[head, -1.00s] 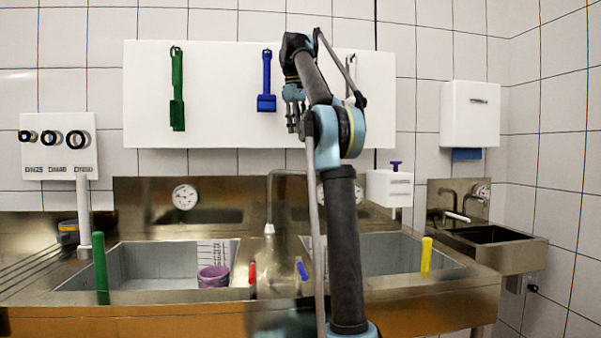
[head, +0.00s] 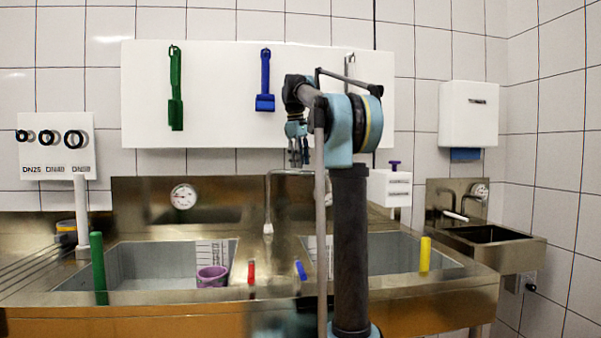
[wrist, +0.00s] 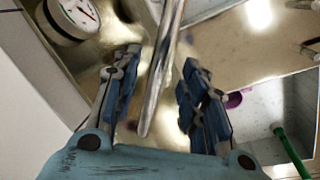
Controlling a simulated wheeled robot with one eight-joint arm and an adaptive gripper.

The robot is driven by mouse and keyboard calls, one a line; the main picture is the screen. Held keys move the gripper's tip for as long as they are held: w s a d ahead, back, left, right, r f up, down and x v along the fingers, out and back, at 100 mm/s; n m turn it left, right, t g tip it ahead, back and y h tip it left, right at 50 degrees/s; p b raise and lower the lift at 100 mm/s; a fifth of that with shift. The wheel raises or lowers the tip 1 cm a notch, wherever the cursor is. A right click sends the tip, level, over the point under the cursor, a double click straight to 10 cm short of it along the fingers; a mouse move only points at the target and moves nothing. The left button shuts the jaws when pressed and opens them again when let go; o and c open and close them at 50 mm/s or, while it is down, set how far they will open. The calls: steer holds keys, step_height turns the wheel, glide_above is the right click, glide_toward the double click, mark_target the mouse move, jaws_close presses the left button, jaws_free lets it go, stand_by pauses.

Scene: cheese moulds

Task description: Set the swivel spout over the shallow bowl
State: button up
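The swivel spout (head: 267,203) is a thin metal tube. It runs left from behind my arm and turns down, its end hanging near the divider between the two sink bowls. My gripper (head: 298,156) points down, just right of the spout's bend in the head view. In the wrist view my gripper (wrist: 158,68) is open, and the spout's shiny tube (wrist: 163,75) shows between its fingers; I see no grip on it. The left bowl (head: 150,262) and right bowl (head: 390,252) are steel basins with depth scales; I cannot tell which is shallower.
A purple bucket (head: 212,277) is in the left bowl. A dial gauge (head: 184,196) is on the backsplash. A white dispenser (head: 390,188) is right of my arm.

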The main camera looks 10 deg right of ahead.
steer(key=shift+w+d+f, duration=0.15)
steer(key=shift+f, duration=0.75)
steer(key=shift+w+d+f, duration=0.1)
steer(key=shift+f, duration=0.75)
jaws_close()
